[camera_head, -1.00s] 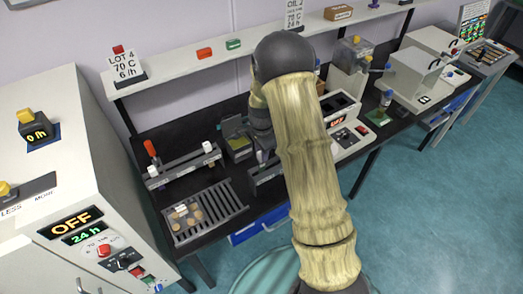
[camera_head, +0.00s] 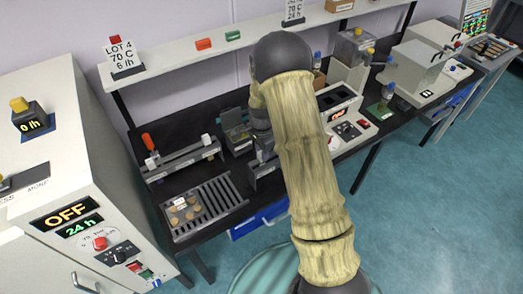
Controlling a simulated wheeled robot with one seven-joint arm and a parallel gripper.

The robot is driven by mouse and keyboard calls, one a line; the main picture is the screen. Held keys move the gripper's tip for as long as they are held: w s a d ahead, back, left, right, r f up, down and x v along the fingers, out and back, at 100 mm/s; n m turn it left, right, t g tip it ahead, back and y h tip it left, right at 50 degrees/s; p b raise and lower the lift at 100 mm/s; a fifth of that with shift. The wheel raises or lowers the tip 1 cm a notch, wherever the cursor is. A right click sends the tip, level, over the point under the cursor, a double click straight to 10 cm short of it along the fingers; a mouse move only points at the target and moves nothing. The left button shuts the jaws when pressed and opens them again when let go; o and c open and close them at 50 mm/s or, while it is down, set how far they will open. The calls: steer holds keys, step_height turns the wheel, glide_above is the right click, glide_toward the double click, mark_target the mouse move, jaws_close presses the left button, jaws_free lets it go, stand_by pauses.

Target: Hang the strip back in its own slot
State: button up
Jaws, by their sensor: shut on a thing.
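My arm reaches up and over the bench, and its dark wrist comes down behind the pale forearm. My gripper (camera_head: 265,152) is at the lower end of that wrist, small and partly hidden, above the bench near a dark fixture (camera_head: 262,173). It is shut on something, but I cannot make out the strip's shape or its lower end. I cannot pick out its own slot with certainty. A long grey bar fixture (camera_head: 185,161) with an orange-red handle stands left of the gripper.
A slatted grey tray (camera_head: 222,201) with several tan discs lies at the bench front. A white cabinet (camera_head: 60,150) reading OFF and 24 h stands at left. A small open box (camera_head: 237,138) is just left of the wrist. White machines stand at right. A shelf (camera_head: 175,68) runs behind.

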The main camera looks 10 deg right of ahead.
steer(key=shift+f+b, duration=0.5)
steer(key=shift+f, duration=0.4)
steer(key=o, duration=1.1)
steer(key=shift+c, duration=0.2)
steer(key=shift+r+p, duration=2.2)
steer(key=shift+r, duration=0.9)
